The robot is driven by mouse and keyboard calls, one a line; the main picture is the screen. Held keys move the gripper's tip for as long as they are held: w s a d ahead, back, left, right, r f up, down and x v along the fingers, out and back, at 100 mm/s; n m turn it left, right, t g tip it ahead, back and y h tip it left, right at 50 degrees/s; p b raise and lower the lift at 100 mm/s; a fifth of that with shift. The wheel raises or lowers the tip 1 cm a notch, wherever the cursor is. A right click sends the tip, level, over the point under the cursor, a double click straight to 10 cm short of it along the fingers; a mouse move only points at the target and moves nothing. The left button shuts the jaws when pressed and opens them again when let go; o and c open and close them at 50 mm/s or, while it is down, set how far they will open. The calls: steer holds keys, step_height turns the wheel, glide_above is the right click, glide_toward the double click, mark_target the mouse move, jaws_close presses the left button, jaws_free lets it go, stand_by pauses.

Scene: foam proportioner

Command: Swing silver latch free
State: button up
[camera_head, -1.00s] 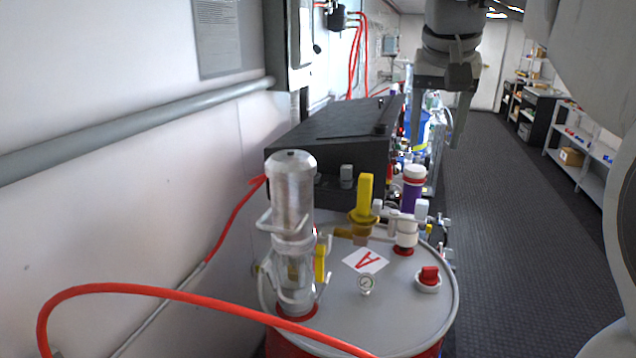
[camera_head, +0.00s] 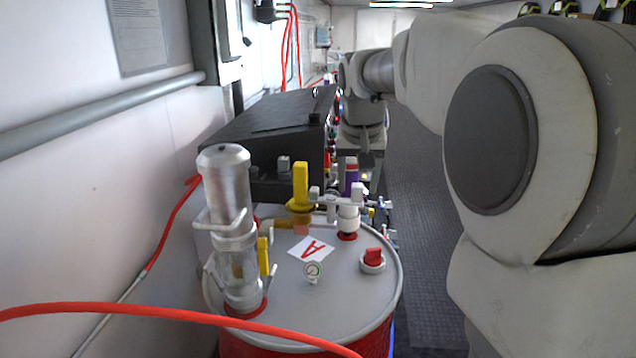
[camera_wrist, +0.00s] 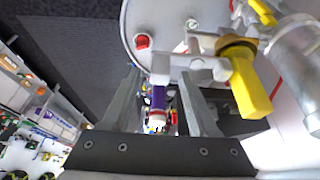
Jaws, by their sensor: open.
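No part is marked as the latch; pale silver-grey levers stand on the coupling (camera_head: 348,218) with the purple hose on the drum top. One lever (camera_head: 357,193) is on its right and another (camera_head: 314,194) on its left. In the wrist view a pale lever (camera_wrist: 160,68) shows between my fingertips, with a second one (camera_wrist: 221,69) to the right. My gripper (camera_wrist: 160,78) is open, its fingers to either side of the purple hose in that view. I cannot tell contact. In the head view my gripper (camera_head: 362,165) is just behind the coupling, its fingers mostly hidden.
A yellow valve handle (camera_head: 300,185) stands close left of the coupling. A black box (camera_head: 270,125) is behind. Dark floor (camera_head: 420,270) lies right.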

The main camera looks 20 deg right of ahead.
steer(key=shift+w+d+f, duration=0.1)
steer(key=shift+w+f, duration=0.1)
steer(key=shift+f, duration=0.4)
jaws_close()
